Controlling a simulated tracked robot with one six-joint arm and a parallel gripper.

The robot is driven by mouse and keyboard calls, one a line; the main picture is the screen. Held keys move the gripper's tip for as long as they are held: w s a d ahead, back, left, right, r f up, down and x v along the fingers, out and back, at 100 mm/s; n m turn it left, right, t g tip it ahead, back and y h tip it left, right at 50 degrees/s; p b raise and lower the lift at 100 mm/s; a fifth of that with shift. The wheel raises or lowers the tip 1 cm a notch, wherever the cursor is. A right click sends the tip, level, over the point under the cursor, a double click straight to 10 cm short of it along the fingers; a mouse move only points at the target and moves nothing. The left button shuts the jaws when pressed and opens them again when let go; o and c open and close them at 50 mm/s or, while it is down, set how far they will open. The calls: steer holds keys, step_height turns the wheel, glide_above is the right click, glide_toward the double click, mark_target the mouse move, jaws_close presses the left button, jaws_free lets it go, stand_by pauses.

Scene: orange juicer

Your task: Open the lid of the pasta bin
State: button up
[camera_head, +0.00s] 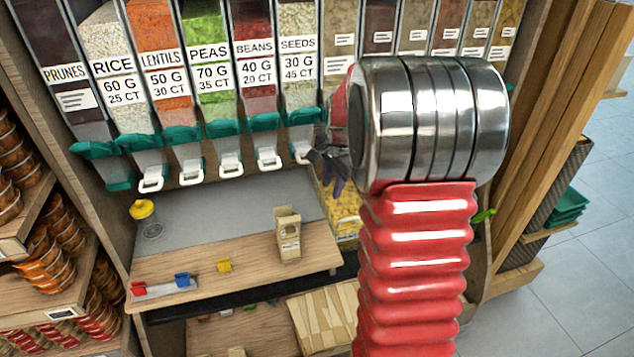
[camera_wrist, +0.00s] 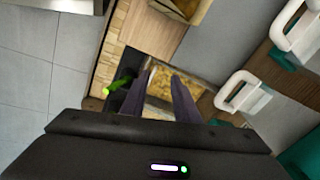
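A bin of yellow pasta (camera_head: 345,224) stands low beneath the dispensers, right of the wooden counter. It is partly hidden behind my red arm. In the wrist view the yellow pasta (camera_wrist: 162,86) shows between and beyond my fingers. I cannot tell the lid's edge or handle from these frames. My gripper (camera_head: 333,182) is just above the bin, next to the seeds dispenser's white handle, pointing down. In the wrist view my two dark fingers (camera_wrist: 163,78) are apart with nothing between them. I see no contact with the bin.
Several dispensers with white handles (camera_head: 229,168) hang above the counter (camera_head: 190,262); two white handles (camera_wrist: 238,95) are close at the right in the wrist view. A green object (camera_wrist: 118,85) is left of my fingers.

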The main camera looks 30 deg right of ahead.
steer(key=s+a+r+n, duration=0.2)
steer(key=a+r+n, duration=0.1)
steer(key=a+r, duration=0.2)
steer(key=shift+s+a, duration=0.2)
steer(key=shift+a, duration=0.8)
steer(key=shift+d+r, duration=0.1)
steer(key=w+d+f+m, duration=0.1)
steer(key=d+f+m, duration=0.2)
steer(key=d+f, duration=0.3)
steer(key=w+d+f+m, duration=0.2)
steer(key=d+f, duration=0.4)
steer(key=d, duration=0.4)
steer(key=shift+w+d+f+m, duration=0.25)
steer(key=shift+d+m, duration=0.05)
steer(key=shift+m, duration=0.6)
glide_above(350, 214)
steer(key=s+a, duration=0.3)
steer(key=s, duration=0.1)
steer(key=s+x, duration=0.1)
steer(key=x, duration=0.7)
steer(key=s+a+x, duration=0.1)
steer(key=x, duration=0.4)
steer(key=shift+s+f, duration=0.3)
steer(key=shift+f, duration=0.2)
jaws_close()
